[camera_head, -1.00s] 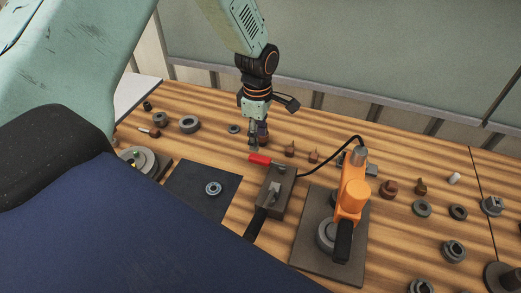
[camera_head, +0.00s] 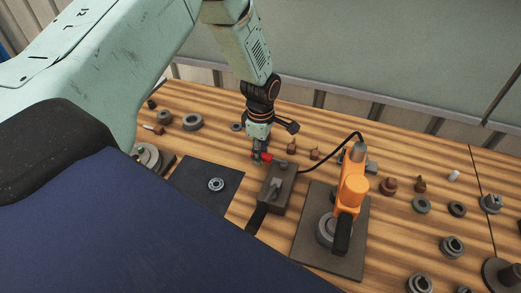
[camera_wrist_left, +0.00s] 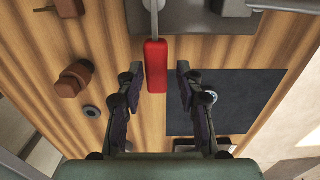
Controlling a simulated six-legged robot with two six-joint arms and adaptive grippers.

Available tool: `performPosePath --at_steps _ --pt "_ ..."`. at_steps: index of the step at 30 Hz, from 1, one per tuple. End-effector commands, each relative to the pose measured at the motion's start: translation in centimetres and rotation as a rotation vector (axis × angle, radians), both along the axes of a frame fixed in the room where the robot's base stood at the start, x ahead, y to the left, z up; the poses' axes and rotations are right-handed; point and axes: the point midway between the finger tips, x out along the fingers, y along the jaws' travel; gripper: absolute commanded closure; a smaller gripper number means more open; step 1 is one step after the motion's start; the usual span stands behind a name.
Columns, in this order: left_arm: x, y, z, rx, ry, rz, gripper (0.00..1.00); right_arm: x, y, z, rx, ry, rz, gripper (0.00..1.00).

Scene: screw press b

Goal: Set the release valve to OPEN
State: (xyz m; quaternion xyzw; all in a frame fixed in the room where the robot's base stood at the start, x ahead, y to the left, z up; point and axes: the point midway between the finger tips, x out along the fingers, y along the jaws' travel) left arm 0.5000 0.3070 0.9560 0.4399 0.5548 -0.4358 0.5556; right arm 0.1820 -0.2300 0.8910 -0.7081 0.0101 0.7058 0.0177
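The release valve's red lever handle (camera_wrist_left: 156,66) lies between the two open fingers of my left gripper (camera_wrist_left: 160,75) in the left wrist view, with a gap on the right side and the left finger close to it. In the head view my left gripper (camera_head: 259,156) is down at the red handle (camera_head: 266,156), partly covering it. The handle is joined to the dark pump block (camera_head: 277,187). The orange press (camera_head: 352,190) stands on a dark plate to the right, linked by a black hose. Any OPEN marking is not readable. My right gripper is not in view.
A dark mat (camera_head: 200,182) with a small ring (camera_head: 216,185) lies left of the block. Brown fittings (camera_head: 291,146) stand just behind it. Several rings and nuts are spread over the wooden bench on the right and far left.

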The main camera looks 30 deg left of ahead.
Motion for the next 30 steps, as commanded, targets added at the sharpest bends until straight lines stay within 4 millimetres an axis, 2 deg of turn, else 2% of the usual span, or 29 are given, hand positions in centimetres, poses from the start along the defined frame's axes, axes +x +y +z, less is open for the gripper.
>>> performPosePath --at_steps 1,12,30 --pt "-0.01 0.01 -0.03 0.000 0.000 0.000 0.71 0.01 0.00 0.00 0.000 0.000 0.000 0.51" --pt "-0.04 0.02 -0.04 0.000 0.001 0.001 1.00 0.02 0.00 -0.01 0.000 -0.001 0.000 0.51" --pt "0.25 0.05 0.08 0.000 -0.003 -0.020 1.00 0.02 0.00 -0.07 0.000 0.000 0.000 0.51"
